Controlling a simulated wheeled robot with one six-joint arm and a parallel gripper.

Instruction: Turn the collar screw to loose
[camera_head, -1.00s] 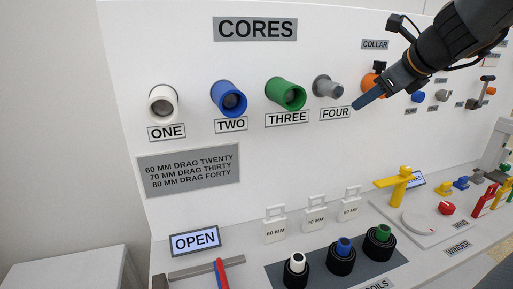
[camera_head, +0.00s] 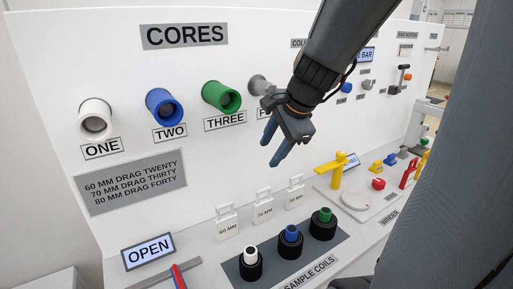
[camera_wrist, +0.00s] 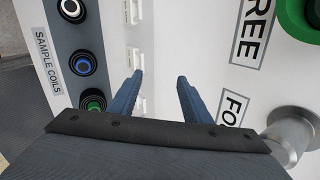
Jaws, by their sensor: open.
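The collar screw itself is hidden behind my arm in the head view. Only the start of the COLLAR label (camera_head: 297,43) shows, left of my arm. My gripper (camera_head: 278,160) hangs in front of the white panel, below and right of the grey core FOUR (camera_head: 260,85), with its two blue fingers pointing down and left. The fingers are apart and nothing is between them. In the wrist view my gripper (camera_wrist: 160,85) is open over the panel and shelf, with the grey core (camera_wrist: 293,130) at the lower right.
White (camera_head: 95,119), blue (camera_head: 164,107) and green (camera_head: 221,97) cores stick out of the panel. Sample coils (camera_head: 290,242) stand on a grey mat below. White 60, 70 and 80 MM tags stand behind them. A yellow post (camera_head: 337,170) stands farther right.

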